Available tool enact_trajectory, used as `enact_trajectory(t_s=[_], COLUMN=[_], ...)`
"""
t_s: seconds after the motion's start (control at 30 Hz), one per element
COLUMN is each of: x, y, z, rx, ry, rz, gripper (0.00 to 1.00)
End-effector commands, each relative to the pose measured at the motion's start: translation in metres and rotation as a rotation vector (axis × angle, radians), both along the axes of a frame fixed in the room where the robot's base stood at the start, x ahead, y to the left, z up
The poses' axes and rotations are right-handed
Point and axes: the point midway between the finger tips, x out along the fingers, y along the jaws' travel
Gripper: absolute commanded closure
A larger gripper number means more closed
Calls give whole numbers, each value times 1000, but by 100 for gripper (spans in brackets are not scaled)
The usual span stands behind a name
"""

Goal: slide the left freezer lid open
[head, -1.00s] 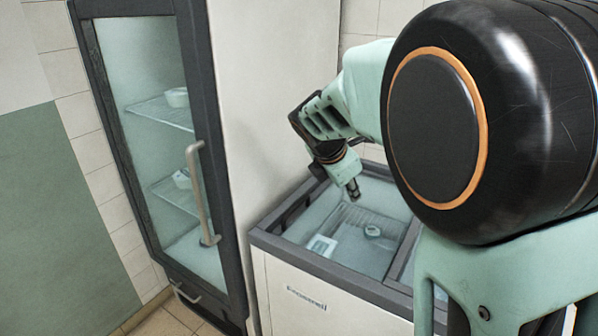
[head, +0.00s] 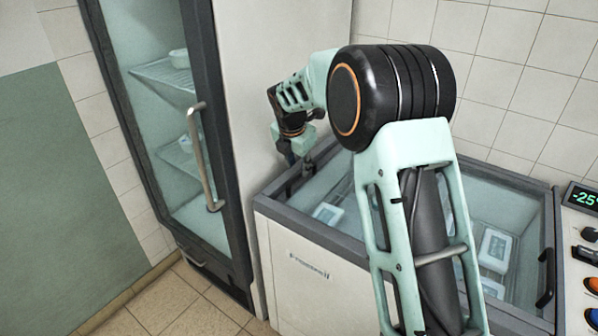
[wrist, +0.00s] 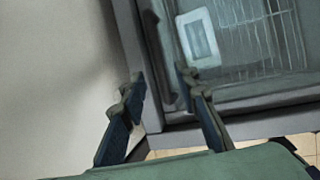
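The chest freezer (head: 300,262) has a grey frame and glass lids. The left freezer lid (head: 322,180) is partly hidden behind my arm in the head view. In the wrist view, its pale glass (wrist: 235,55) shows a white box and wire rack beneath. A dark upright handle bar (wrist: 158,55) runs along the lid's left side. My gripper (head: 290,158) is over the freezer's left rim in the head view. In the wrist view, my gripper (wrist: 162,80) has its fingers apart, with the handle's lower end between or just beyond them; contact cannot be told.
A tall glass-door cabinet (head: 222,100) with a long metal handle stands close left of the freezer. A dark handle (head: 547,277) sits at the freezer's right end. A control panel (head: 580,255) reading about -25 stands to the right. Tiled wall (head: 510,75) is behind.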

Motion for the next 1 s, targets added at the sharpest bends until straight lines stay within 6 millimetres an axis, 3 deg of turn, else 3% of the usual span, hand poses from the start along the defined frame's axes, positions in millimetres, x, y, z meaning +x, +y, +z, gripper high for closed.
enact_trajectory(t_s=[0.23, 0.63, 0.9, 1.0], x=[15, 18, 18, 18], y=[-2, -2, -2, -2], z=[-32, -38, -38, -37], rx=[0, 1, 0, 0], ry=[0, -2, -1, -1], rz=[0, 1, 0, 0], gripper=[71, 71, 100, 100])
